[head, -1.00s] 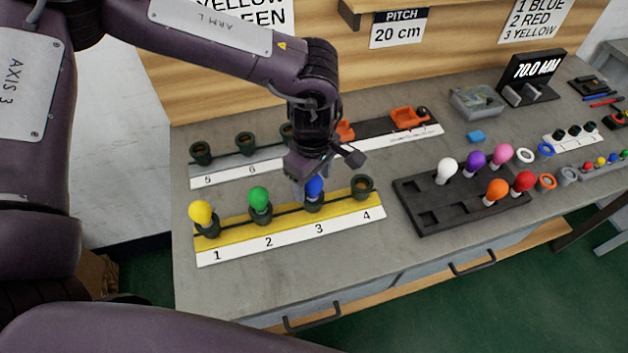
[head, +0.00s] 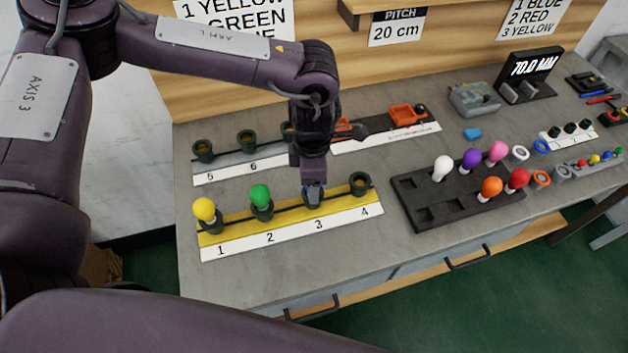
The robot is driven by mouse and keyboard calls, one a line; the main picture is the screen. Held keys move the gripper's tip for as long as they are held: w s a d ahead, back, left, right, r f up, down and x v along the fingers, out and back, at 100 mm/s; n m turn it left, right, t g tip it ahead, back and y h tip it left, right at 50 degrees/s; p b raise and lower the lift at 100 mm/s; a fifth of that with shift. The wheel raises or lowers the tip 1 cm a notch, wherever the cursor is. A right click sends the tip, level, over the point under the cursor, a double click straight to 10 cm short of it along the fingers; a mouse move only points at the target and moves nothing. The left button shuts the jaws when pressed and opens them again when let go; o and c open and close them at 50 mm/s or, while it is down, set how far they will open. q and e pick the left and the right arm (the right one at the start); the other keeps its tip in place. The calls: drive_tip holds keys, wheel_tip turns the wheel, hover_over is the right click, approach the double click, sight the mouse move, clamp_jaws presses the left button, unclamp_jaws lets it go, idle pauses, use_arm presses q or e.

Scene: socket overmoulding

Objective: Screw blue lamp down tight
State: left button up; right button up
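My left gripper (head: 313,188) points straight down over socket 3 (head: 314,203) of the yellow strip (head: 290,220). Its fingers are around the blue lamp (head: 306,190), which stands in that socket and is almost wholly hidden, with only a bluish sliver showing. Whether the fingers press on the lamp cannot be made out. The lamp's seating in the socket is hidden too. My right gripper is out of view.
A yellow lamp (head: 204,209) stands in socket 1 and a green lamp (head: 260,195) in socket 2. Socket 4 (head: 360,184) is empty. A dark tray (head: 425,213) with several lamps lies to the right. Empty dark sockets (head: 247,142) stand behind.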

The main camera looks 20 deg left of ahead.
use_arm(q)
drive_tip(key=shift+c, duration=0.4)
drive_tip(key=c, duration=0.8)
drive_tip(key=shift+f+m+b, duration=0.1)
drive_tip(key=shift+m+b, duration=0.25)
drive_tip(key=shift+m, duration=0.35)
drive_tip(key=shift+c, duration=0.2)
drive_tip(key=m, duration=0.3)
drive_tip(key=shift+b, duration=0.35)
drive_tip(key=shift+m, duration=0.7)
drive_tip(key=o, duration=0.4)
drive_tip(key=shift+m, duration=0.4)
drive_tip(key=o, duration=0.5)
